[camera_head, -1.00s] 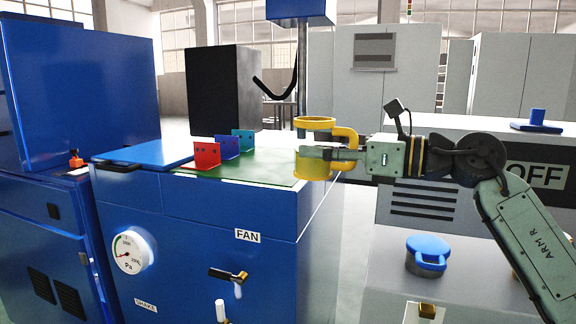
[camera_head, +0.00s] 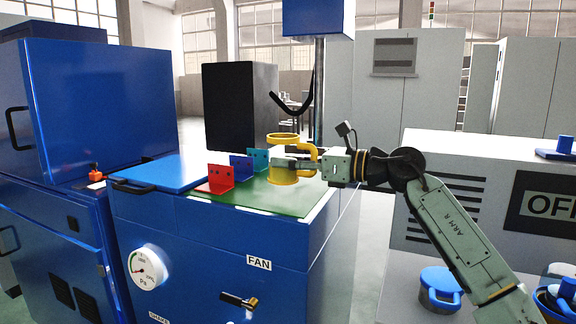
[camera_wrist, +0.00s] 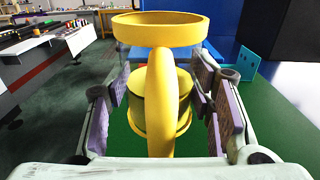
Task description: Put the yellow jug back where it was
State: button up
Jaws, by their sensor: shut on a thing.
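The yellow jug (camera_head: 283,139) is in my gripper (camera_head: 298,162), over the right part of the green mat (camera_head: 290,196) on top of the blue fan cabinet. In the wrist view, the jug (camera_wrist: 160,30) is upright, with its handle between the two finger pads of my gripper (camera_wrist: 160,110). The jug's lower part is partly behind the fingers and handle. I cannot tell whether its base touches the mat.
Red, blue and teal brackets (camera_head: 220,178) stand in a row left of the jug. A blue lid (camera_head: 165,173) lies at the cabinet's left. A blue-lidded pot (camera_head: 440,285) stands low at the right. Green mat is bare in front of the jug.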

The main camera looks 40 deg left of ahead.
aim_at(288, 172)
jog(key=shift+w+a+f+p, duration=0.2)
jog(key=shift+w+a+p, duration=0.15)
jog(key=shift+w+a, duration=0.15)
notch_tip(288, 172, down, 3)
jog(key=shift+s+p, duration=0.1)
jog(key=shift+p, duration=0.55)
jog(key=shift+f, duration=0.1)
jog(key=shift+f, duration=0.2)
jog(key=o, duration=1.4)
jog(key=shift+r, duration=0.3)
jog(key=b+v, duration=0.4)
jog(key=v, duration=0.8)
jog(key=shift+f, duration=0.1)
